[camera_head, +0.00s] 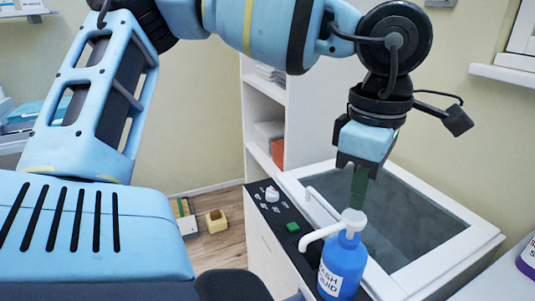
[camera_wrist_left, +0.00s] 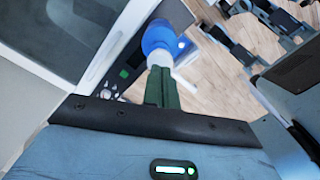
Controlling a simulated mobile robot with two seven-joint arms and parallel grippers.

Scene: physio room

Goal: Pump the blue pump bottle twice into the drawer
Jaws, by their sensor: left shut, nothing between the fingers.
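The blue pump bottle (camera_head: 343,265), with a white pump head (camera_head: 354,216) and a white label, is upright at the lower middle of the head view. Its spout points left. The blue body also shows in the left wrist view (camera_wrist_left: 159,37). My left gripper (camera_head: 357,203) points down with its green fingers shut and empty, right above the pump head. I cannot tell whether the fingertips touch it. The fingers also show in the left wrist view (camera_wrist_left: 160,72). My right gripper is not in view. I cannot make out an open drawer.
A white appliance with a dark glass top (camera_head: 400,215) stands right behind the bottle. Its black control panel (camera_head: 283,222) has a knob and a green button. White shelves (camera_head: 265,110) stand behind. A small yellow box (camera_head: 216,221) lies on the wooden floor at left.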

